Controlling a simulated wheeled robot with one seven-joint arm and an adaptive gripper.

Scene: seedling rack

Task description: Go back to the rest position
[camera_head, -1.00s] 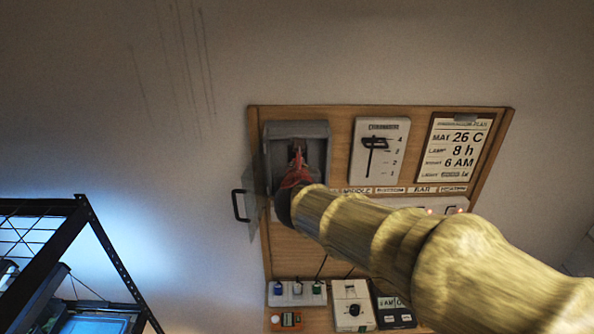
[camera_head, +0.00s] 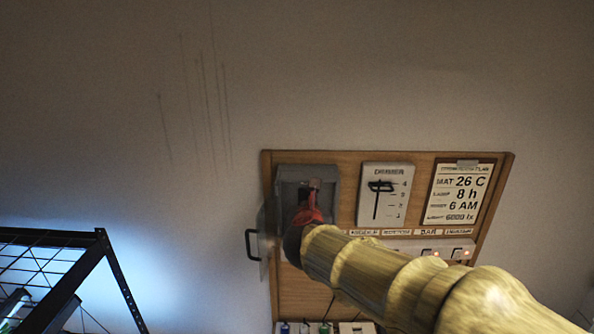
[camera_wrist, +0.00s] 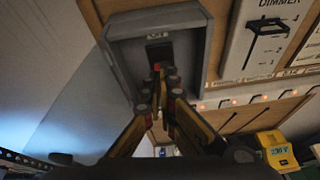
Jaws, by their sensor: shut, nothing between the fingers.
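My gripper (camera_head: 314,190) is shut and empty, its red-orange fingers in front of an open grey box (camera_head: 280,195) on the wooden wall board. In the wrist view my gripper (camera_wrist: 160,78) has its fingertips together at the mouth of the grey box (camera_wrist: 118,65). A dark slot (camera_wrist: 158,50) with a small red part shows just beyond the tips. I cannot tell whether they touch it. The box's clear door with a black handle (camera_head: 249,245) hangs open on the left.
A dimmer panel (camera_head: 385,210) and a notice card (camera_head: 462,194) are right of the box. Lit switches (camera_head: 442,252) sit below. A yellow device (camera_wrist: 276,150) shows lower right in the wrist view. A black wire rack (camera_head: 103,250) stands lower left.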

